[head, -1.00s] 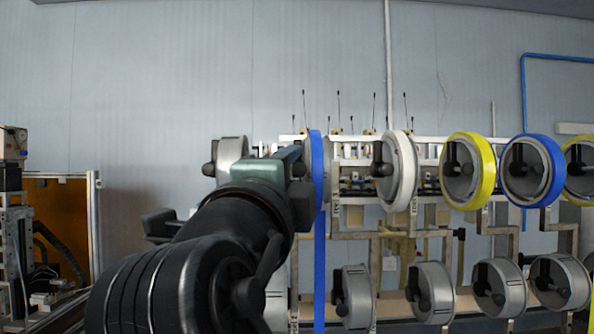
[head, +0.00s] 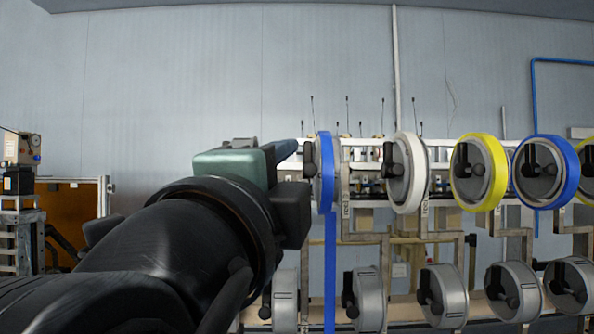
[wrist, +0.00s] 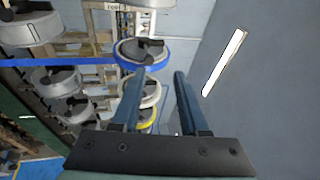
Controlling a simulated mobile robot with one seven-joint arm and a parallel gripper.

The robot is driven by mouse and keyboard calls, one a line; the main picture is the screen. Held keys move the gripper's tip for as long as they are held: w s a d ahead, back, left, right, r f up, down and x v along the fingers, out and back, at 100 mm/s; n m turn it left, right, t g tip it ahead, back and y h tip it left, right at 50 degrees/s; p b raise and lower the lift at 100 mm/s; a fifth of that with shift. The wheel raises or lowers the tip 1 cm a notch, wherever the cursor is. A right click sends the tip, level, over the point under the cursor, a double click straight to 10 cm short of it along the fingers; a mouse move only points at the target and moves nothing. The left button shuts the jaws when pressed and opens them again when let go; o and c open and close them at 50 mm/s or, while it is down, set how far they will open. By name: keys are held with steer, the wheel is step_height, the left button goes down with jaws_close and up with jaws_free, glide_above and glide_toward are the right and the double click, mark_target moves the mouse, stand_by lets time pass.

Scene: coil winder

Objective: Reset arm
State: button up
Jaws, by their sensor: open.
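My gripper (wrist: 158,102) shows in the wrist view with its two blue fingers apart and nothing between them. In the head view my arm reaches forward from the lower left, and the gripper (head: 288,148) is seen from behind, partly hidden by the wrist. Its tip appears close to the blue-rimmed reel (head: 326,173) at the left of the upper row; I cannot tell whether they touch there. In the wrist view the blue reel (wrist: 141,52) is beyond the fingertips, apart from them, with a blue strip (wrist: 75,61) running left from it.
The winder's upper row continues right with a white reel (head: 407,172), a yellow reel (head: 481,172) and another blue reel (head: 546,172). Bare grey reels (head: 443,295) form the lower row. A machine frame (head: 30,220) stands at the far left. The wall area above is free.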

stand_by(0.3)
steer(key=s+f+n+t+y+b, duration=0.2)
steer(key=s+n, duration=0.3)
steer(key=n, duration=0.5)
steer(key=s+f+n+t+y+b, duration=0.2)
steer(key=s+n+t, duration=0.3)
steer(key=n, duration=0.5)
steer(key=shift+d+f+n+y+b, duration=0.4)
steer(key=shift+f+y, duration=0.1)
steer(key=shift+f, duration=0.25)
